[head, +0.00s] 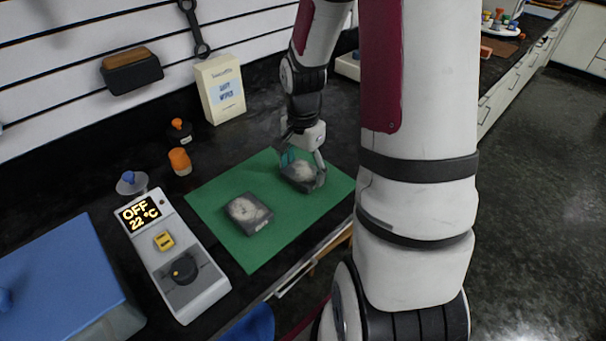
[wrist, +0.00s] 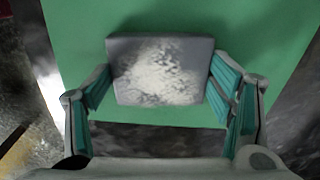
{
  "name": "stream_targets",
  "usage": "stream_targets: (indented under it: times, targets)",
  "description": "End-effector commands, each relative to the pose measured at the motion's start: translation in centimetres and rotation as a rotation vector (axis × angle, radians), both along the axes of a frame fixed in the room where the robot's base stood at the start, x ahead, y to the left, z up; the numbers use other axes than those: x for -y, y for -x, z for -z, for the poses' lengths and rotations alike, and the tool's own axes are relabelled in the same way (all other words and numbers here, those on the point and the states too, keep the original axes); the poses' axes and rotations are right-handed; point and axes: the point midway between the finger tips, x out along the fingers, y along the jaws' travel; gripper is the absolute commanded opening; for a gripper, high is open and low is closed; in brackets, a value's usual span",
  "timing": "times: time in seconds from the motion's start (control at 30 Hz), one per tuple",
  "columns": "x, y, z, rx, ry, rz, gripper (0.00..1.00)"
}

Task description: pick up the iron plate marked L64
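Two dark grey iron plates with pale, mottled tops lie in the area of the green mat (head: 205,197). The left plate (head: 248,213) lies flat on the mat, apart from my gripper. My gripper (head: 301,165) is at the right plate (head: 304,176), toward the mat's right side. In the wrist view its teal-padded fingers (wrist: 160,80) press against the left and right edges of this plate (wrist: 160,72). I cannot tell whether the plate is clear of the mat. No L64 marking is readable on either plate.
A white device (head: 172,255) with an OFF 22 °C display stands left of the mat. An orange-topped weight (head: 179,161), a wipes box (head: 220,88) and a blue-lidded box (head: 60,280) are nearby. The mat's front left part is clear.

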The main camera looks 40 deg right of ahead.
Motion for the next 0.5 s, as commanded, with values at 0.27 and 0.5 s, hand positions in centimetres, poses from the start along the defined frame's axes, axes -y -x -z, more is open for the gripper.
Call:
stream_targets:
  times: [0.27,0.5]
  targets:
    - [0.04,-0.01,-0.02,0.0,0.001,0.0,0.14]
    - [0.05,-0.02,-0.25,0.0,0.001,0.0,0.14]
